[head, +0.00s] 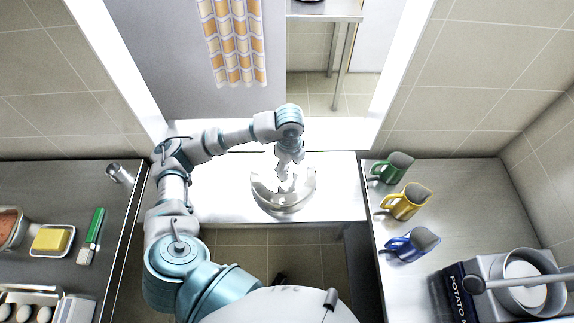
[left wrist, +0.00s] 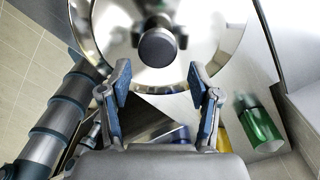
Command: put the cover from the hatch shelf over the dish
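The cover (head: 268,203), a round shiny metal lid, sits on the bright hatch shelf (head: 220,196). My left gripper (head: 284,176) is over its middle in the head view. In the left wrist view, the cover (left wrist: 108,28) fills the top, with a dark round knob (left wrist: 157,47) at its centre. My left gripper (left wrist: 158,70) is open there, its fingers apart, with the knob just beyond and between the fingertips. I see no contact. I cannot tell for certain which thing is the dish. My right gripper is not in view.
The left counter holds a butter dish (head: 51,240), a green-handled brush (head: 91,236) and a metal cup (head: 119,174). Hatch frame walls flank the shelf.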

